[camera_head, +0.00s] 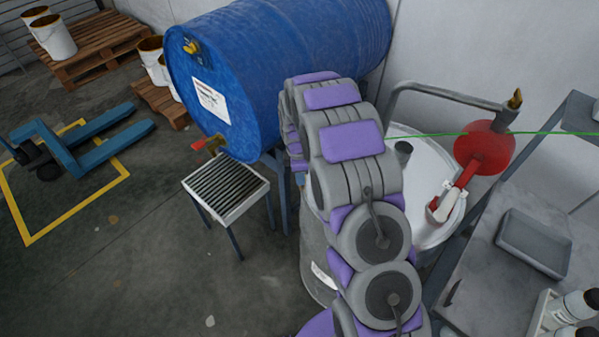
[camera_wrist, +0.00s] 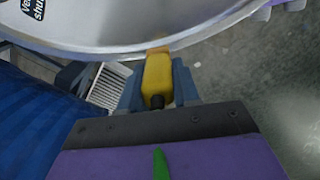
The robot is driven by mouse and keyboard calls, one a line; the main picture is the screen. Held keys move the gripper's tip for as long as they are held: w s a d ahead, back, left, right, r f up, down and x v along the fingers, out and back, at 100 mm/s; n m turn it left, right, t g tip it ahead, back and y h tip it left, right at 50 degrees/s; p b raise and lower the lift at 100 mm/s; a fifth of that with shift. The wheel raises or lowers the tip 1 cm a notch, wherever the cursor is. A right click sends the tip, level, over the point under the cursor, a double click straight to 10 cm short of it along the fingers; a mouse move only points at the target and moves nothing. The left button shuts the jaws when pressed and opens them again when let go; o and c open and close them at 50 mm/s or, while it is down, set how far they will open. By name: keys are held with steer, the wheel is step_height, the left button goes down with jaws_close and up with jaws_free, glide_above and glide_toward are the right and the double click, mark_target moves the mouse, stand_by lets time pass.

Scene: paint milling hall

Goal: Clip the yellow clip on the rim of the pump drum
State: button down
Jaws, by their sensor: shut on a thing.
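The yellow clip (camera_wrist: 157,76) is between the fingers of my gripper (camera_wrist: 158,90) in the wrist view. My gripper is shut on it. The clip's far end lies at the lower edge of the pump drum (camera_wrist: 120,25) as pictured, overlapping its rim; I cannot tell whether it grips the rim. In the head view the pump drum (camera_head: 315,255) is a pale grey drum with a white lid and a red hand pump (camera_head: 484,147).
A blue drum (camera_head: 225,75) lies on its side left of the pump drum, with a slatted drip tray stand (camera_head: 228,186) below its tap. A grey bench (camera_head: 500,285) with a tray and bottles stands at the right. Floor at the left is open, with a blue pallet truck (camera_head: 80,140).

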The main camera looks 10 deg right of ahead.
steer(key=shift+f, duration=0.35)
steer(key=c, duration=0.7)
jaws_free()
steer(key=shift+c, duration=0.2)
steer(key=shift+r, duration=0.1)
step_height(320, 180, up, 17)
steer(key=p, duration=0.2)
steer(key=shift+a, duration=0.35)
steer(key=shift+w+r, duration=0.1)
